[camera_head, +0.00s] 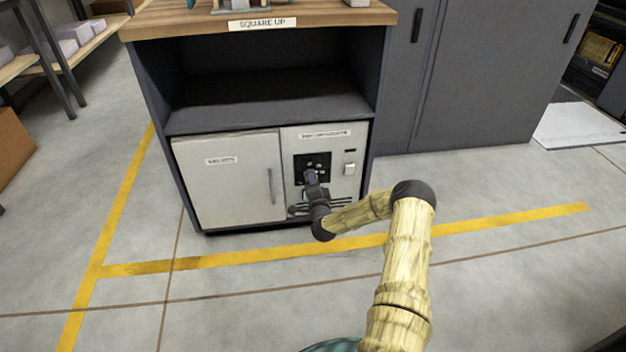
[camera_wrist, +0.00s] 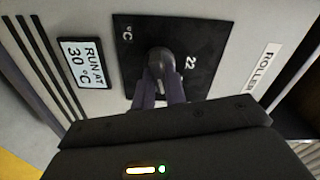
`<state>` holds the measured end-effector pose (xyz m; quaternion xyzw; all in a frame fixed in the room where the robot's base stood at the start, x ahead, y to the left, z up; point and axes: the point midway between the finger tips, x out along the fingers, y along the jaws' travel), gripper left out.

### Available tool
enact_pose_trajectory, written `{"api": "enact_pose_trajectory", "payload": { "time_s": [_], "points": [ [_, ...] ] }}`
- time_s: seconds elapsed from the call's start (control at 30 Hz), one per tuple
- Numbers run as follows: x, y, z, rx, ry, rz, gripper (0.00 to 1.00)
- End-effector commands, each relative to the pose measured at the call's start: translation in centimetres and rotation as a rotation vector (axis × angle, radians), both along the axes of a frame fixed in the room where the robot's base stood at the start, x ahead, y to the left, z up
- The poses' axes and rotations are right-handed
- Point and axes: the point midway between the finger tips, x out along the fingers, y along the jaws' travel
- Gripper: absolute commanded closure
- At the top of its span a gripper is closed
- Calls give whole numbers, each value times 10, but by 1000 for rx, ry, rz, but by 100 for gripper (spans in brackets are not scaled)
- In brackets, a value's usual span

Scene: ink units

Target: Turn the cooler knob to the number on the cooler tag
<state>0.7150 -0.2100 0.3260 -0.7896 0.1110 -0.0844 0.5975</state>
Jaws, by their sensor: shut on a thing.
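The cooler knob (camera_wrist: 161,63) is a dark rounded knob on a black dial plate (camera_wrist: 203,60). The number 22 and a °C mark show on the plate; other marks are hidden. The cooler tag (camera_wrist: 82,64) is a pale blue plate reading "RUN AT 30 °C", left of the dial in the wrist view. My gripper (camera_wrist: 161,88) is shut on the knob, one finger on each side. In the head view my gripper (camera_head: 312,184) reaches the black dial plate (camera_head: 312,160) on the light cooler front and hides the knob. The knob's pointer is not clear.
The cooler front sits in a dark cabinet under a wooden top (camera_head: 200,22). A closed white door (camera_head: 225,185) with a handle is left of the dial. A small pale switch (camera_head: 349,168) is right of it. Floor with yellow tape (camera_head: 210,260) is clear in front.

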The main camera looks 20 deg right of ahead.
Motion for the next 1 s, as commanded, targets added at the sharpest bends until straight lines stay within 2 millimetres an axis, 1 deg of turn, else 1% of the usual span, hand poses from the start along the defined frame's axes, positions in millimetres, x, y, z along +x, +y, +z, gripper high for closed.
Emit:
{"api": "enact_pose_trajectory", "payload": {
  "time_s": [0.2,0.4,0.6,0.97,1.0],
  "points": [
    [-1,-1,-2,156,-40,-2,100],
    [-1,-1,-3,243,-66,-1,100],
    [-1,-1,-3,278,-76,-1,100],
    [-1,-1,-4,282,-76,-2,100],
    [-1,-1,-4,282,-76,-2,81]
  ]
}}
